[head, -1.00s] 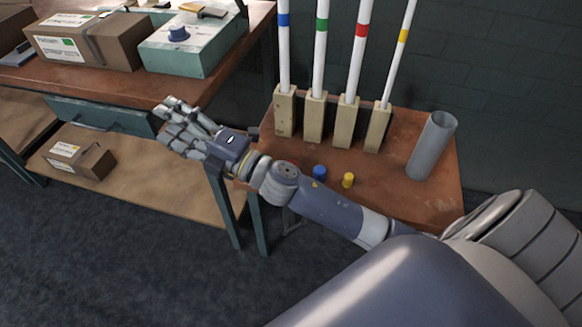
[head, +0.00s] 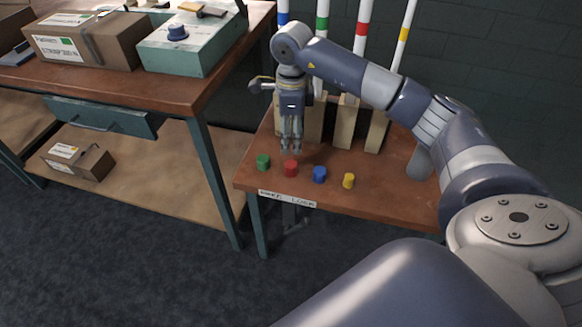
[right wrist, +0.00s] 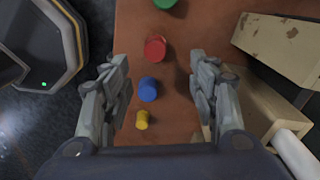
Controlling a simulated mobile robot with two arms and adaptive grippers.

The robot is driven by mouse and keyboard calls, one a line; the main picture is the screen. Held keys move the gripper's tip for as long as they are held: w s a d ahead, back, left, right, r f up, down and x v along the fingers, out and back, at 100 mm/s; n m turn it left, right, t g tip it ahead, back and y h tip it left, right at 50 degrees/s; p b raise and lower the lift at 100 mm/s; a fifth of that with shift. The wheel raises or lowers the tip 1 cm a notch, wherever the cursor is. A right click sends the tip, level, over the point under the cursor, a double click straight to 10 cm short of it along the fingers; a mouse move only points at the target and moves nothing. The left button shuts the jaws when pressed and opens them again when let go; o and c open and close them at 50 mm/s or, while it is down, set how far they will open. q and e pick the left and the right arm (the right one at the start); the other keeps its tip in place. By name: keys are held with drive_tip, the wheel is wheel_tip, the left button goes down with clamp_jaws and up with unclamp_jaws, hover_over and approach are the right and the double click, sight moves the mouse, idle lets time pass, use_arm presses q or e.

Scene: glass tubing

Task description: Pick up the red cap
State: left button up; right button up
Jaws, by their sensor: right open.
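The red cap (head: 291,168) stands on the small brown table (head: 400,205), between the green cap (head: 263,161) and the blue cap (head: 320,174). The yellow cap (head: 348,181) is at the right end of the row. My right gripper (head: 291,147) points down just behind and above the red cap, apart from it. In the right wrist view the gripper (right wrist: 163,85) is open and empty, with the red cap (right wrist: 155,48) ahead of the fingertips and the blue cap (right wrist: 148,88) between the fingers. My left gripper is not in view.
Wooden blocks (head: 346,122) holding white tubes with colored bands (head: 360,40) stand close behind the caps. A grey cylinder (head: 419,165) is partly hidden by my arm. A workbench (head: 120,88) with boxes stands at left. The table's front strip is clear.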

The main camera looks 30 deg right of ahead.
sight(291, 164)
drive_tip(key=shift+s+d+f, duration=0.1)
drive_tip(key=shift+d+f, duration=0.05)
drive_tip(key=shift+f, duration=0.3)
wheel_tip(291, 164, down, 5)
drive_tip(key=shift+r+b, duration=0.2)
drive_tip(key=shift+b, duration=0.1)
drive_tip(key=f, duration=0.4)
drive_tip(key=shift+s+a+f, duration=0.2)
drive_tip(key=shift+s+a, duration=0.1)
drive_tip(key=shift+a, duration=0.05)
drive_tip(key=shift+f, duration=0.4)
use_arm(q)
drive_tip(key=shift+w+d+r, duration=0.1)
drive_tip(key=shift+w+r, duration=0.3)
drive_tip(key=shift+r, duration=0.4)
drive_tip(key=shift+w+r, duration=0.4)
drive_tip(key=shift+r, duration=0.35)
use_arm(e)
drive_tip(key=c, duration=0.8)
